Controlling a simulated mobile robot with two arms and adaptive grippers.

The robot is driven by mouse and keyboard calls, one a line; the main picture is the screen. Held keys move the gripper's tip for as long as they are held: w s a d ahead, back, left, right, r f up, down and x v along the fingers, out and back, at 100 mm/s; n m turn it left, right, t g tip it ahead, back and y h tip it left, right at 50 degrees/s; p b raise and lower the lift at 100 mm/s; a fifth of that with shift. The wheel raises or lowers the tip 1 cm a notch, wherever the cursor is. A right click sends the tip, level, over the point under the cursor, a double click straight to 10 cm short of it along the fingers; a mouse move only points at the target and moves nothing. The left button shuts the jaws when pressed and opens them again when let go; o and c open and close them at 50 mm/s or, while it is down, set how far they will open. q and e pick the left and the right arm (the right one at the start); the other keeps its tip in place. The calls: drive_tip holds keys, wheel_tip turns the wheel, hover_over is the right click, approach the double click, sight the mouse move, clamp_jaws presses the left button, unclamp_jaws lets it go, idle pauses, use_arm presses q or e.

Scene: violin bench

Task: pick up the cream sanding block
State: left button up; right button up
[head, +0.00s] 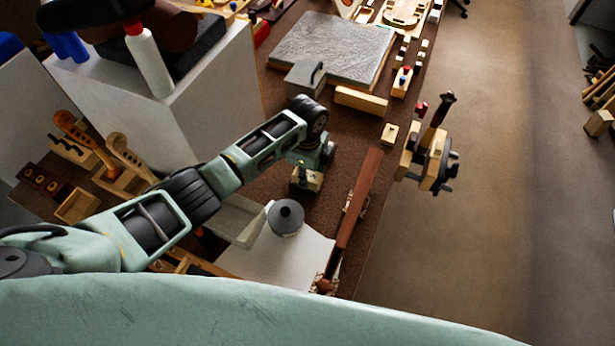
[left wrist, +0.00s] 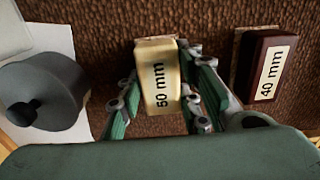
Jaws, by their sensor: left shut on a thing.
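I cannot tell whether the block touches the bench. A dark red block (left wrist: 268,68), marked "40 mm", lies to its right in the left wrist view. My right gripper is not seen.
A grey cylinder (head: 286,219) stands close by on a white sheet (head: 285,262). A long reddish-brown wooden strip (head: 357,205) lies to the right. A wooden clamp (head: 430,160) is at the bench's right edge. A grey slab (head: 335,45) lies farther back.

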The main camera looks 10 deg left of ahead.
use_arm(q)
drive_tip(key=c, duration=0.5)
drive_tip(key=shift+o, duration=0.2)
drive_tip(key=shift+r, duration=0.1)
